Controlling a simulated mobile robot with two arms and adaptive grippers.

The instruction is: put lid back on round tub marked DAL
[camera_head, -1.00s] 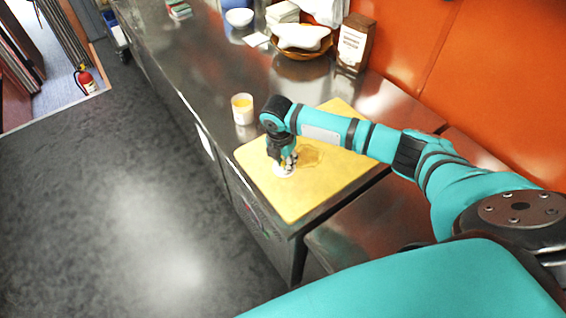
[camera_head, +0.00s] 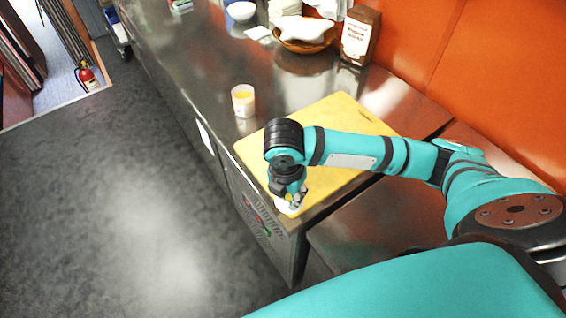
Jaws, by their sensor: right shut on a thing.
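My right gripper (camera_head: 291,199) is shut on a pale, flat thing, the lid (camera_head: 289,210), over the near corner of the yellow cutting board. Most of the lid is hidden under the fingers, and I cannot tell how far above the board it is. The tub stands behind and to the left of this gripper, apart from it. My left gripper is not in view.
The yellow cutting board (camera_head: 335,112) lies at the counter's (camera_head: 190,62) near end, partly under my right arm. A wooden bowl with a white cloth (camera_head: 305,33), a brown packet (camera_head: 358,35) and a white bowl (camera_head: 240,11) stand farther back. Counter around the tub is clear.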

